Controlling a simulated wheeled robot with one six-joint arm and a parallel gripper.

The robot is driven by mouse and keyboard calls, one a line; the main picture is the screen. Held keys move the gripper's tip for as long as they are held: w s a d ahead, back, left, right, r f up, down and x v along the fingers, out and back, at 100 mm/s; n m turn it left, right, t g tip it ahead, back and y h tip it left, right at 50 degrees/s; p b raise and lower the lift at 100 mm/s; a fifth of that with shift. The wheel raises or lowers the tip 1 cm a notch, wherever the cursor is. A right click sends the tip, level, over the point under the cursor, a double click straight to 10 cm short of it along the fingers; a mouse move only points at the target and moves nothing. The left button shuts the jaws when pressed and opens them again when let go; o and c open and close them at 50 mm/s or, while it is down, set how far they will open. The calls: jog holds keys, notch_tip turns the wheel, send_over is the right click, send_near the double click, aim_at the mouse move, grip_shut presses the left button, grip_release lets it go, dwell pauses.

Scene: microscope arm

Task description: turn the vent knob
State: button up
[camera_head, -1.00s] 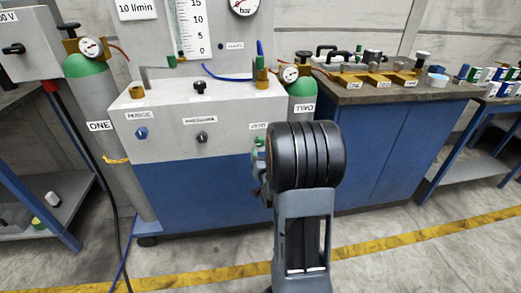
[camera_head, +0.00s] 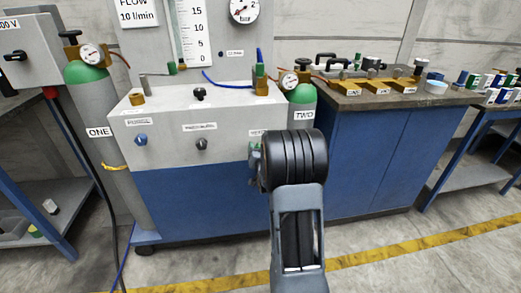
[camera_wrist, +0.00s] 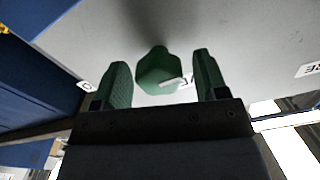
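The vent knob (camera_wrist: 158,72), a green faceted knob with a pale pointer mark, sticks out of the light grey panel in the wrist view. My gripper (camera_wrist: 161,60) is open, with one green finger left of the knob and one right of it. Gaps show between the knob and both fingers. In the head view my arm covers most of the gripper at the right end of the panel (camera_head: 228,145), below a partly hidden label. A small green patch shows there; I cannot tell whether it is knob or finger.
A blue knob (camera_head: 141,139) and a dark knob (camera_head: 201,143) sit left on the same panel. Gas cylinder ONE (camera_head: 115,160) stands left of the bench, cylinder TWO (camera_head: 303,108) right, close behind my arm. A side bench (camera_head: 352,97) holds fittings. The floor in front is clear.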

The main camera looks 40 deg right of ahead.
jog(key=c, duration=0.9)
jog(key=m+b, duration=0.2)
jog(key=shift+f+m+b, duration=0.2)
jog(key=shift+m+b, duration=0.15)
jog(key=shift+m, duration=0.05)
jog(key=m+b, duration=0.3)
jog(key=m, duration=0.2)
jog(key=shift+d+m, duration=0.15)
jog(key=shift+m, duration=0.15)
jog(key=m+b, duration=0.2)
jog(key=m, duration=0.2)
jog(key=shift+s, duration=0.1)
jog(key=m+b, duration=0.1)
jog(key=m, duration=0.4)
jog(key=shift+m, duration=0.4)
